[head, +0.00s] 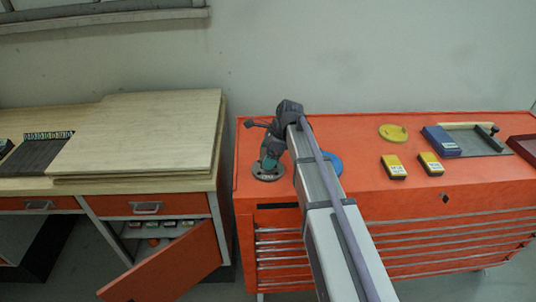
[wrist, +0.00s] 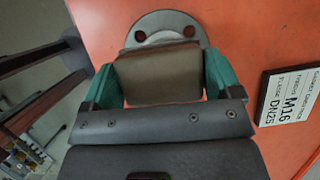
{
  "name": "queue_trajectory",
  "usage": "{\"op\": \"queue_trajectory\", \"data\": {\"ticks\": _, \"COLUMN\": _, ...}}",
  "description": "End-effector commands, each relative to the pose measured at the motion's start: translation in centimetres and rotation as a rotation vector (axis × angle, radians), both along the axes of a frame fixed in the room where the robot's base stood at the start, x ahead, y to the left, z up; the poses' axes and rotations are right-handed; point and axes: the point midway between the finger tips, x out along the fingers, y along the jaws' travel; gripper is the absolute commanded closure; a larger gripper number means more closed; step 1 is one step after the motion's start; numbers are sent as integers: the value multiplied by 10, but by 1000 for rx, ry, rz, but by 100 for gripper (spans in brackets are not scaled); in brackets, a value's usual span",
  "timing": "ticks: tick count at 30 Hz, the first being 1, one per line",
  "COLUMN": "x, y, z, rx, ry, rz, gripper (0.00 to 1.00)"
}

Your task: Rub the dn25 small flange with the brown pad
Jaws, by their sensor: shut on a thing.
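My gripper (wrist: 160,80) has its two green fingers shut on the sides of the brown pad (wrist: 158,68). The grey dn25 small flange (wrist: 172,20) lies on the orange cabinet top just beyond the pad, with two dark bolt holes showing. The pad covers the near part of the flange; whether they touch I cannot tell. In the head view my gripper (head: 270,153) points down over the grey flange (head: 267,174) at the cabinet's left end. The pad is not clear there. A label card (wrist: 290,96) reading M16 and DN25 lies right of the flange in the wrist view.
A blue disc (head: 331,163) lies right of the flange, partly behind my arm. A yellow disc (head: 393,133), two yellow-and-black boxes (head: 394,167) (head: 431,164) and a blue box (head: 441,140) stand farther right. The wooden bench (head: 140,140) is left, with an open cabinet door (head: 170,268).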

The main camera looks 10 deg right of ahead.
Motion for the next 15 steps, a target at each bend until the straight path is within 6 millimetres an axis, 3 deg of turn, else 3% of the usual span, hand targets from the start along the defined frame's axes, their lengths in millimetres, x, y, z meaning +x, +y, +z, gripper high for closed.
{"op": "queue_trajectory", "data": {"ticks": 9, "x": 0, "y": 0, "z": -34, "rx": -4, "ry": 1, "rz": 0, "gripper": 35}}
{"op": "queue_trajectory", "data": {"ticks": 15, "x": 21, "y": -3, "z": -28, "rx": -14, "ry": 2, "rz": 0, "gripper": 35}}
